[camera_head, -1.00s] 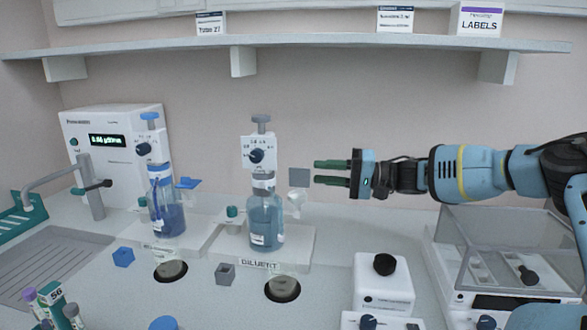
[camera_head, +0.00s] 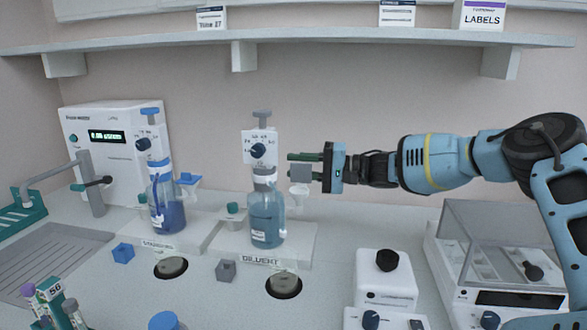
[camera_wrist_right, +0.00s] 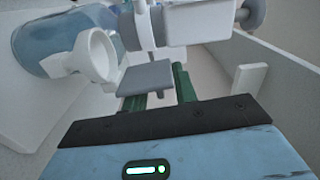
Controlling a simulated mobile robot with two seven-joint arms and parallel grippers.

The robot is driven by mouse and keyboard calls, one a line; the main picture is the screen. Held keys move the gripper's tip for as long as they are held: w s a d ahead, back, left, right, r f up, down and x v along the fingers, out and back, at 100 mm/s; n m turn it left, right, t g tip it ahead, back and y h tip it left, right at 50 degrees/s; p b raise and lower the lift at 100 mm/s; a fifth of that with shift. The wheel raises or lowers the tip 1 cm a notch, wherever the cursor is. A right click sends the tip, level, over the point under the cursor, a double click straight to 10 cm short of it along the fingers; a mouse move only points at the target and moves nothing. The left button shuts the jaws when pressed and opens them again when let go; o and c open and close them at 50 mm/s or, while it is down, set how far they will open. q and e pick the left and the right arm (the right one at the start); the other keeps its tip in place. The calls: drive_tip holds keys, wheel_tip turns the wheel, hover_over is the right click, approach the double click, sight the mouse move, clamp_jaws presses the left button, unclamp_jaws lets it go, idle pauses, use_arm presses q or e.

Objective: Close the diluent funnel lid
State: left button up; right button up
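The diluent bottle (camera_head: 266,222) stands on its white base behind the plate marked DILUENT. A small white funnel (camera_head: 299,191) sticks out at its right; it also shows in the wrist view (camera_wrist_right: 92,56). The grey square funnel lid (camera_head: 300,173) stands raised above the funnel, so the funnel mouth is uncovered. The lid also shows in the wrist view (camera_wrist_right: 146,77). My right gripper (camera_head: 303,166) is at the lid from the right, its green fingers apart. The lid hides part of one finger; I cannot tell whether they touch. My left gripper is not in view.
A blue-filled bottle (camera_head: 167,205) with its own blue funnel stands left of the diluent. A white device with a black knob (camera_head: 386,260) and a clear-covered balance (camera_head: 490,245) stand at right. A shelf (camera_head: 300,41) runs above.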

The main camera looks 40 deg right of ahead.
drive_tip(key=shift+w+a, duration=0.4)
drive_tip(key=shift+w, duration=0.1)
clamp_jaws()
drive_tip(key=n+b, duration=0.1)
drive_tip(key=n, duration=0.1)
drive_tip(key=s+a+n+b, duration=0.1)
drive_tip(key=n, duration=0.1)
drive_tip(key=a+n+b, duration=0.1)
drive_tip(key=n, duration=0.2)
drive_tip(key=shift+s+b, duration=0.3)
drive_tip(key=shift+b, duration=0.1)
drive_tip(key=shift+r, duration=0.1)
idle(0.4)
